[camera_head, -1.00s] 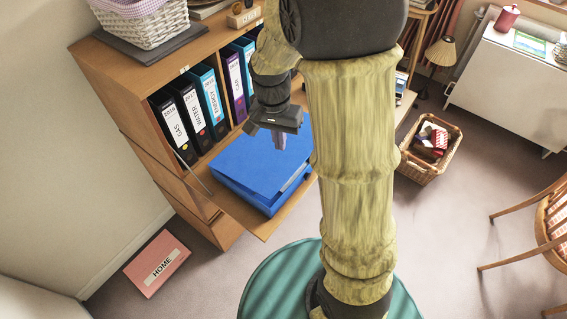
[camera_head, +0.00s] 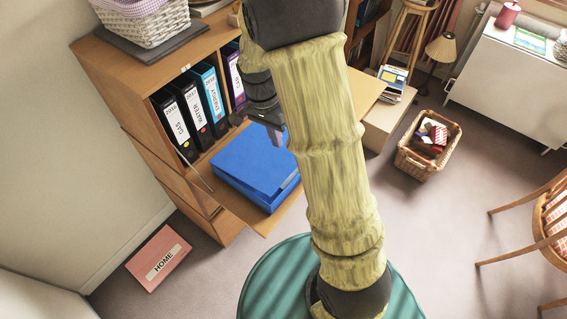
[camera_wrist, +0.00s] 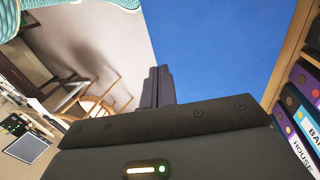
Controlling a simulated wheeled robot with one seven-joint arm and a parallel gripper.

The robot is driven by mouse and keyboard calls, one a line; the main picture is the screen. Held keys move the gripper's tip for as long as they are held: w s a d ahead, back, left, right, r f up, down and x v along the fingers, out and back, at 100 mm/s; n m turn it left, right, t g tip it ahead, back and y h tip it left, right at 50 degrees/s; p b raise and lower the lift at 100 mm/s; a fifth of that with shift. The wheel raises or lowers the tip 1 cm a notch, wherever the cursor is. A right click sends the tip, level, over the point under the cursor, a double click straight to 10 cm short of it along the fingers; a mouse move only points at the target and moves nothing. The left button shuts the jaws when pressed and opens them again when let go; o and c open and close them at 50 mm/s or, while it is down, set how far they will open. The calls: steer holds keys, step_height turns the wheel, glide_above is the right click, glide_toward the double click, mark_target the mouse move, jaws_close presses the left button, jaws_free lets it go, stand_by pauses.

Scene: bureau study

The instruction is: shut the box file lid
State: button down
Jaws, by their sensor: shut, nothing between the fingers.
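The blue box file (camera_head: 250,165) lies on the bureau's lowered wooden flap. My gripper (camera_head: 279,138) is shut and empty, fingers pointing down over the file's far right part. In the wrist view the closed fingers (camera_wrist: 157,87) stand in front of a broad blue surface (camera_wrist: 225,45), the file's lid. I cannot tell whether they touch it.
Upright binders (camera_head: 190,110) stand in the bureau just behind the file. A wicker basket (camera_head: 150,25) sits on top. A pink HOME file (camera_head: 158,258) lies on the floor at left. A waste basket (camera_head: 428,146) and a chair (camera_head: 545,225) stand at right, with bare carpet between.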

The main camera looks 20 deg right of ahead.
mark_target(286, 172)
steer(key=p+x, duration=0.1)
steer(key=x, duration=0.9)
steer(key=shift+s+f+p, duration=0.1)
steer(key=shift+f+p, duration=0.2)
steer(key=shift+p, duration=0.1)
steer(key=shift+f, duration=0.1)
steer(key=shift+b+x, duration=1.25)
steer(key=shift+x, duration=0.45)
steer(key=shift+s, duration=0.1)
steer(key=p+v, duration=0.2)
steer(key=v, duration=0.1)
steer(key=p+v, duration=0.1)
steer(key=v, duration=0.1)
steer(key=shift+s+d+p, duration=0.2)
steer(key=shift+d+p, duration=0.05)
steer(key=shift+p, duration=0.15)
steer(key=s+d+b+v, duration=0.1)
steer(key=b+v, duration=0.1)
steer(key=v, duration=0.7)
steer(key=shift+r, duration=0.25)
